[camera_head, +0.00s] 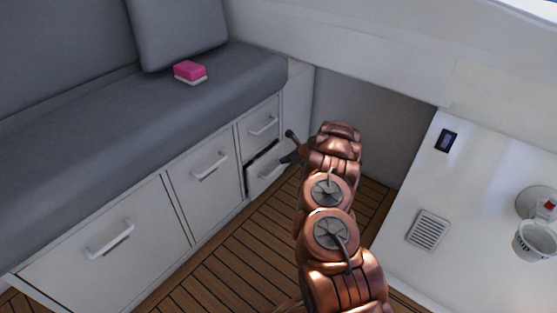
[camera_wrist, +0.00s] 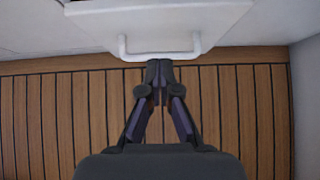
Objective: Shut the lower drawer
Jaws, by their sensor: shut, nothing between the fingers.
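The lower drawer (camera_head: 262,178) is at the right end of the cabinet under the bench, below a smaller upper drawer. It stands partly out, with a dark gap along its top. My arm hides part of its right side in the head view. In the wrist view the drawer front (camera_wrist: 160,22) and its white handle (camera_wrist: 160,54) are at the top. My gripper (camera_wrist: 160,66) is shut and empty, its fingertips at or just under the handle's middle. I cannot tell if they touch. In the head view my gripper (camera_head: 287,150) is close to the drawer's right side.
The upper drawer (camera_head: 262,127) looks shut. A pink and white sponge (camera_head: 190,72) lies on the grey bench cushion (camera_head: 130,115). A white counter (camera_head: 465,200) with a cup (camera_head: 535,241) stands at the right. The wooden floor (camera_head: 215,255) between is clear.

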